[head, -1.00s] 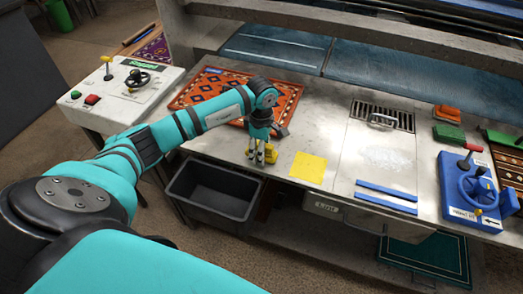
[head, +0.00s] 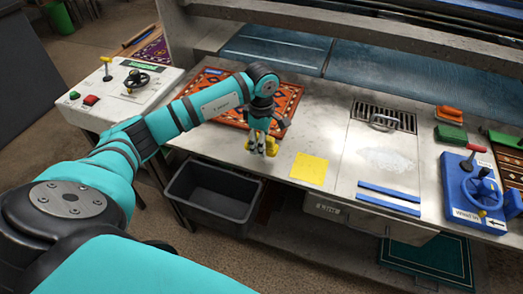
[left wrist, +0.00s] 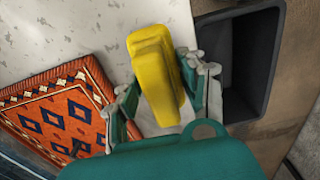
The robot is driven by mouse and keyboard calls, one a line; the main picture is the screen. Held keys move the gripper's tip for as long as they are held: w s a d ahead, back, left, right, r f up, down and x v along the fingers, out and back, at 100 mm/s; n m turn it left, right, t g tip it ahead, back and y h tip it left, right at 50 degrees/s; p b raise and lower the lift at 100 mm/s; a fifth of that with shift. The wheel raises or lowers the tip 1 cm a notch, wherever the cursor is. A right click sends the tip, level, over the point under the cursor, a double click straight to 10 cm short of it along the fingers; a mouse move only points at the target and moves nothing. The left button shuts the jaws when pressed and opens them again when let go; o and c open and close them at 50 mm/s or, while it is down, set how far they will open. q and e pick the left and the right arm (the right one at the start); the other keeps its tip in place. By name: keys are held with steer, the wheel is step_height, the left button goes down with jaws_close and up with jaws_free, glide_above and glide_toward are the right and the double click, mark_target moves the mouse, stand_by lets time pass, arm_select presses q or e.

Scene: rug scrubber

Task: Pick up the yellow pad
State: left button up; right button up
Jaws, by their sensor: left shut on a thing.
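The yellow pad (head: 272,147) is at the front edge of the grey worktop, partly hidden by my left gripper (head: 260,146) in the head view. In the left wrist view the yellow pad (left wrist: 157,75) is a thick block with a raised grip, lying between the two fingers. My left gripper (left wrist: 163,92) is shut on it, with a finger at each side. I cannot tell how far the pad is above the worktop. My right gripper is not in view.
A flat yellow square (head: 309,168) lies on the worktop just right of the pad. An orange patterned rug (head: 292,100) lies behind. A dark open bin (head: 215,190) stands below the front edge. Blue strips (head: 388,199) and a blue wheel control (head: 470,190) are farther right.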

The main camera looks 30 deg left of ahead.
arm_select(q)
steer(key=s+d+r+b, duration=0.1)
steer(key=s+d+b, duration=0.3)
steer(key=s, duration=1)
steer(key=d, duration=0.3)
steer(key=shift+s+r, duration=0.2)
steer(key=shift+r, duration=0.15)
steer(key=o, duration=0.7)
steer(key=c, duration=0.5)
steer(key=shift+w+d, duration=0.1)
